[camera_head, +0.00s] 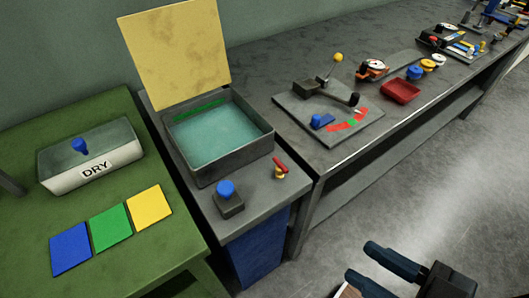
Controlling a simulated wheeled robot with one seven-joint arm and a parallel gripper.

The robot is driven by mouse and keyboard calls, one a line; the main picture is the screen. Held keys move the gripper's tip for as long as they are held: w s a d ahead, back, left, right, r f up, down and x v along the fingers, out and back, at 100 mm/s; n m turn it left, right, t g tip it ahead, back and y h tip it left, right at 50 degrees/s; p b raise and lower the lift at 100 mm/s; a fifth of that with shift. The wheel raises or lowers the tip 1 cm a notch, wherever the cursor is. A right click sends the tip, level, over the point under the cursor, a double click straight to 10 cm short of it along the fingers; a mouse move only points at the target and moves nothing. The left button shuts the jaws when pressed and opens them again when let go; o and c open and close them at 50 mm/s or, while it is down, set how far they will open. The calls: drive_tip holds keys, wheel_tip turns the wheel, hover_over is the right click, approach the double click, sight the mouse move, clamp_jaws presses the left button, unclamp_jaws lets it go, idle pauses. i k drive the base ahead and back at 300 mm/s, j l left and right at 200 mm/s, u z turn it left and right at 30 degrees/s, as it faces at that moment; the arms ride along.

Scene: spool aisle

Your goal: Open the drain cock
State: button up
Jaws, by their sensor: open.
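A small brass cock with a red lever, which looks like the drain cock (280,168), sits on the grey bench top near the front right corner of an open tank (232,160). Its red lever lies slanted across the brass body. The tank holds pale teal liquid or has a teal floor, with a green strip on its back wall. Its yellow lid (178,48) stands raised at the back. My gripper (363,262) is at the bottom right, over the floor, with its dark blue fingers apart and nothing visible between them. It is well away from the cock.
A blue knob on a grey block (228,198) stands left of the cock. On the green table at left are a bin marked DRY (93,172) and blue, green and yellow tiles. A lever plate (328,112) is on the right bench. The floor at right is clear.

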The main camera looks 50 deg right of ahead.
sight(276, 160)
drive_tip(key=k+j, duration=0.15)
drive_tip(key=j, duration=0.2)
drive_tip(key=k+j, duration=0.15)
drive_tip(key=j, duration=0.25)
drive_tip(key=k+j, duration=0.2)
drive_tip(key=j, duration=0.15)
drive_tip(key=k+j, duration=0.15)
drive_tip(key=j, duration=0.2)
drive_tip(key=u, duration=0.05)
